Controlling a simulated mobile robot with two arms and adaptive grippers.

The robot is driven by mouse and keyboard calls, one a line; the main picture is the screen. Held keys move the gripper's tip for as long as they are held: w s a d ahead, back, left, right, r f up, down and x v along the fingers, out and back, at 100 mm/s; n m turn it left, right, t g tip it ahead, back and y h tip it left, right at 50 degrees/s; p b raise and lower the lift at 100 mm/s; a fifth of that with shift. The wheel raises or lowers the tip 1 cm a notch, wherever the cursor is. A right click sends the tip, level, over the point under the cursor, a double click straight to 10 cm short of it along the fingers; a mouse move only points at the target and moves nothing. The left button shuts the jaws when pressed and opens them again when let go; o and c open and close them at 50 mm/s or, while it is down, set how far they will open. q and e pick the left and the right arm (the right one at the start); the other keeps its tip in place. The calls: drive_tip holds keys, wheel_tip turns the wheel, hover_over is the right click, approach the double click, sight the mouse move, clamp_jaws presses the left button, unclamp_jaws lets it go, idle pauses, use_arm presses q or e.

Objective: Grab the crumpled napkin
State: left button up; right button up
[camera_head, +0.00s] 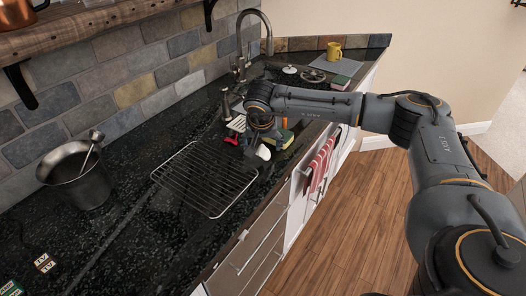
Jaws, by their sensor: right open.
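A small white rounded thing, likely the crumpled napkin (263,153), shows on the dark counter at the front end of my right gripper. It is partly hidden by the gripper, and I cannot tell whether they touch. My right gripper (262,142) points down over the counter near the sink, with its arm coming in from the right. It is open; its fingers are small and dark in this view. My left gripper is not in view.
A wire rack (206,178) lies on the counter (130,225) left of the gripper.

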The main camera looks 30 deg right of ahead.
sight(264, 150)
drive_tip(key=x, duration=0.1)
drive_tip(key=p+x, duration=0.1)
drive_tip(key=x, duration=0.2)
drive_tip(key=shift+s+d+f, duration=0.15)
drive_tip(key=shift+d+f, duration=0.05)
drive_tip(key=shift+f, duration=0.15)
drive_tip(key=c, duration=0.8)
